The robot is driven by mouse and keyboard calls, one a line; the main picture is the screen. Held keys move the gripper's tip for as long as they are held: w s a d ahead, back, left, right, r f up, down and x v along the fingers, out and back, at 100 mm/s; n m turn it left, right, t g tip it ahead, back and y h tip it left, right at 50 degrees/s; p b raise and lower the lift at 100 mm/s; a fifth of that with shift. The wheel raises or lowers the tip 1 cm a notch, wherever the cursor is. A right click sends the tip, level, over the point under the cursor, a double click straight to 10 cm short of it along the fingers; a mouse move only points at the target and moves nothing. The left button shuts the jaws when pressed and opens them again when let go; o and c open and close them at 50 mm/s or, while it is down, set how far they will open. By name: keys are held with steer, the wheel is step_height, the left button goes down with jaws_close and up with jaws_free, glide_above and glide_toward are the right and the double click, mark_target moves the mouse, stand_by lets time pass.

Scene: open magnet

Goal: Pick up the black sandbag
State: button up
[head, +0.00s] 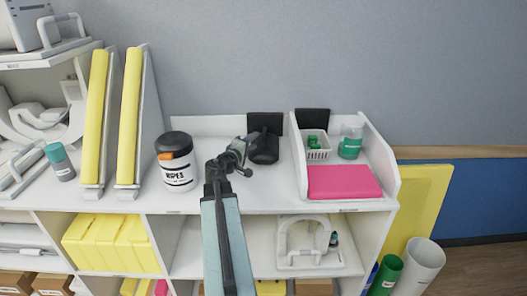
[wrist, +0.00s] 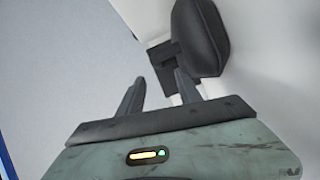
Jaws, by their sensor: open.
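The black sandbag (head: 265,151) lies on the white shelf top, just right of my gripper in the head view. It seems to be the dark rounded shape (wrist: 203,36) at the top of the wrist view, beyond the fingertips. My gripper (head: 246,146) is open. In the wrist view its two fingers (wrist: 157,80) are apart with nothing clearly held between them. In the head view the gripper is close to the bag's left side; I cannot tell whether it touches.
A black panel (head: 265,123) stands behind the bag. A wipes tub (head: 178,165) stands to the left. On the right a white-walled tray (head: 385,150) holds a white basket (head: 315,152), a green-labelled bottle (head: 350,142) and a pink pad (head: 342,181). Yellow pads (head: 130,115) stand upright farther left.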

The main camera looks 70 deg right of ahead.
steer(key=d, duration=0.2)
steer(key=s+d, duration=0.1)
steer(key=d, duration=0.5)
steer(key=shift+s+f, duration=0.2)
steer(key=shift+a, duration=0.1)
jaws_close()
stand_by(1.1)
